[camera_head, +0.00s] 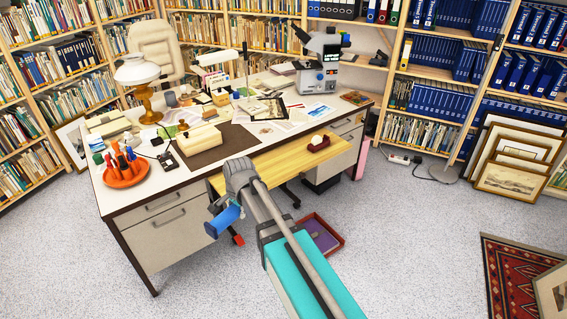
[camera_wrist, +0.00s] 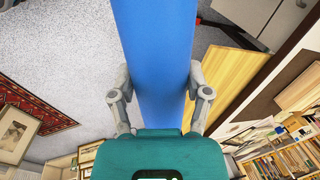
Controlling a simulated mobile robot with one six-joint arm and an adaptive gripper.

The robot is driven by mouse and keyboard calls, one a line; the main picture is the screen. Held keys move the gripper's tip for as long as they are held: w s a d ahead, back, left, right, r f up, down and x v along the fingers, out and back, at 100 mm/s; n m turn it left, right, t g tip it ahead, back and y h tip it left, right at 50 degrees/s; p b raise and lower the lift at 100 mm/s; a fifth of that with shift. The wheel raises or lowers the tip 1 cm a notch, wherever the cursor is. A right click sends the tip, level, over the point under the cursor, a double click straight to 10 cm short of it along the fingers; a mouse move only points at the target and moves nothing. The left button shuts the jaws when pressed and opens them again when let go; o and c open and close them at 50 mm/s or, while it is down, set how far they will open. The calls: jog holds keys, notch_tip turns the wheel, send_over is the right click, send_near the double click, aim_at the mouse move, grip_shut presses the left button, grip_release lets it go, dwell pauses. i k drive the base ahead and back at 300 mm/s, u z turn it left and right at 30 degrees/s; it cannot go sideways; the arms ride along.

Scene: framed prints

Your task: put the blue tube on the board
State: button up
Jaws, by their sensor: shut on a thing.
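The blue tube (camera_head: 222,221) is held in my gripper (camera_head: 222,207), off the floor, in front of the desk near the left end of the board. In the wrist view the blue tube (camera_wrist: 154,50) runs from the top edge down between the two grey fingers of my gripper (camera_wrist: 160,82), which are shut on it. The board (camera_head: 285,157) is a yellow wooden pull-out leaf at the desk's front. It also shows in the wrist view (camera_wrist: 240,78), to the right of the tube. My wrist and arm hide part of the board in the head view.
A red tape dispenser (camera_head: 318,144) stands on the board's right part. The white desk (camera_head: 165,197) holds an orange tray of tools (camera_head: 126,175), a lamp (camera_head: 141,78) and a microscope (camera_head: 320,60). A red tray (camera_head: 320,236) lies on the floor below the board.

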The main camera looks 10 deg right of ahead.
aim_at(285, 164)
jog(key=z, duration=0.55)
jog(key=i, duration=1)
